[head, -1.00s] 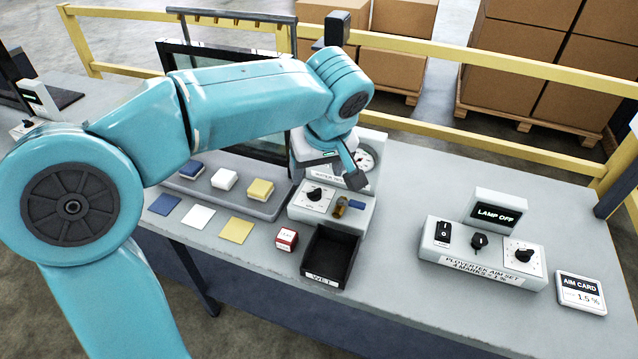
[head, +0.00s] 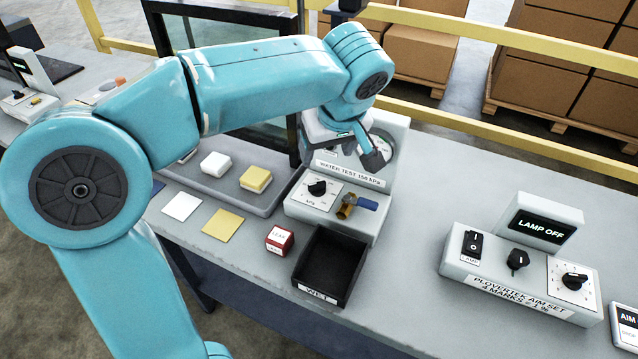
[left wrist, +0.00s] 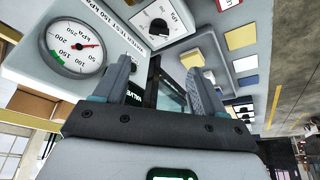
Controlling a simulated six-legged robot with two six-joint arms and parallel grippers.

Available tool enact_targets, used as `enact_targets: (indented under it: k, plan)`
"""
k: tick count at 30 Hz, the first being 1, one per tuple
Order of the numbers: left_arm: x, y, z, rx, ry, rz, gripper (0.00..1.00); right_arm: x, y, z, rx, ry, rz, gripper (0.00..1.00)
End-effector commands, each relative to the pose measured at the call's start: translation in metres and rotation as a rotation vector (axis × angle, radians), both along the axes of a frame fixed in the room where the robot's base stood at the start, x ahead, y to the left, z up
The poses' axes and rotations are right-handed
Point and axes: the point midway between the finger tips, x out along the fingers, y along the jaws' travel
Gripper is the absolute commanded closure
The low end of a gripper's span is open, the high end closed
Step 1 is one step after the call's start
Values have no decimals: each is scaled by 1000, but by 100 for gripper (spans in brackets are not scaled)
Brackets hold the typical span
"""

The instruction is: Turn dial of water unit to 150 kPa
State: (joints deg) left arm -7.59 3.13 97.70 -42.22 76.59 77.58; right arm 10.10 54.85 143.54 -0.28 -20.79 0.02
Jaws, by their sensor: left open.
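The water unit (head: 330,215) is a pale box labelled "WATER TEST 150 kPa". Its black dial (head: 317,188) sits on a white kPa scale on the front; the dial also shows near the top of the left wrist view (left wrist: 158,27). The unit's round gauge (left wrist: 72,47) has a red needle and a green mark; in the head view my gripper partly covers it. My left gripper (head: 368,150) is above the unit, behind and right of the dial, apart from it. In the left wrist view its fingers (left wrist: 160,85) are spread and empty. My right gripper is not in view.
A brass valve with a blue lever (head: 366,203) is right of the dial. A black "WET" tray (head: 333,265) and red-and-white block (head: 279,240) stand in front. The aim-set box (head: 520,275) and lamp sign (head: 541,225) are at right. Yellow rails (head: 500,135) run behind.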

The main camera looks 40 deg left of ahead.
Motion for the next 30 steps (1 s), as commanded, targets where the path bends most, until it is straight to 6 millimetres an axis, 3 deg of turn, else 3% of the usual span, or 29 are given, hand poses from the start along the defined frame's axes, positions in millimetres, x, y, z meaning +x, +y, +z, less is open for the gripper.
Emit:
enact_targets:
  k: [9, 16, 21, 30]
  plan:
    - [10, 25, -72, 1, 9, 1, 30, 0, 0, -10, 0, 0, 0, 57]
    - [19, 42, -114, -1, 5, 2, 30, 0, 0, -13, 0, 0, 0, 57]
    - [24, 48, -130, 1, 3, 0, 30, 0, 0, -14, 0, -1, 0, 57]
    - [27, 50, -134, 0, 2, -1, 30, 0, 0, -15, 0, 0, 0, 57]
